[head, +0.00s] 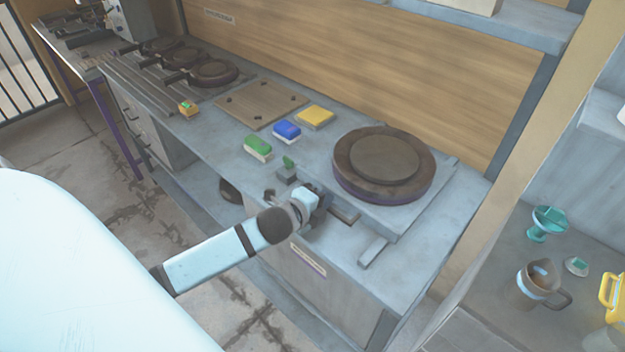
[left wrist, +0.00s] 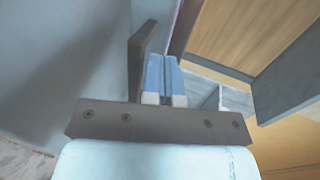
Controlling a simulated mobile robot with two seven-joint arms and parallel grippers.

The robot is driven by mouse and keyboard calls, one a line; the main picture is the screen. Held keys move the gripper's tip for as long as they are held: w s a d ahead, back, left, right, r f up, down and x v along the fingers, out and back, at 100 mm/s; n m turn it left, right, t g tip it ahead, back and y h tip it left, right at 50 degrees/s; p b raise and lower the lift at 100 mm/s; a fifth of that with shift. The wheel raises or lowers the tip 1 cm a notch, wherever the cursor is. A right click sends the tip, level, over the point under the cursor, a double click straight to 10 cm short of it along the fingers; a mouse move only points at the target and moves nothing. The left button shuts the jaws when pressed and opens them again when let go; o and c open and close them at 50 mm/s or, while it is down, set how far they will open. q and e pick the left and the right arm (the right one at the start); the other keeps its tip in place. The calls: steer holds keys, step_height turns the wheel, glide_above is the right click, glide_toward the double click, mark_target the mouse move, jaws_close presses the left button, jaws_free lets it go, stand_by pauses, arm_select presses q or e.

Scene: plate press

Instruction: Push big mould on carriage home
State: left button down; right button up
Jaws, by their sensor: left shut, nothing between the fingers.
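The big mould (head: 385,160) is a round, dark brown disc with a raised middle. It lies flat on the grey carriage (head: 401,218), a flat slab on the bench at the right. My left gripper (head: 319,203) is shut and empty, at the near left side of the carriage, below and left of the mould. I cannot tell whether it touches the carriage. In the left wrist view its pale blue fingers (left wrist: 165,78) are together, beside a dark upright plate (left wrist: 142,58). The mould is not recognisable there. My right gripper is not in view.
Green (head: 258,148), blue (head: 287,131) and yellow (head: 314,117) blocks lie left of the mould. A wooden board (head: 262,104) and smaller round moulds (head: 213,73) are further left. A grey bar (head: 373,252) juts towards the bench front. Cups stand on the right counter (head: 500,250).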

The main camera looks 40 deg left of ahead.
mark_target(346, 180)
arm_select(q)
steer(key=shift+w+d+f, duration=0.1)
steer(key=shift+w+f, duration=0.05)
steer(key=shift+w, duration=0.35)
steer(key=shift+w, duration=0.4)
steer(key=w+p, duration=0.1)
steer(key=w, duration=0.4)
steer(key=shift+w+d+p, duration=0.2)
steer(key=shift+w+p, duration=0.15)
steer(key=shift+p, duration=0.05)
steer(key=shift+w, duration=0.15)
steer(key=shift+r, duration=0.2)
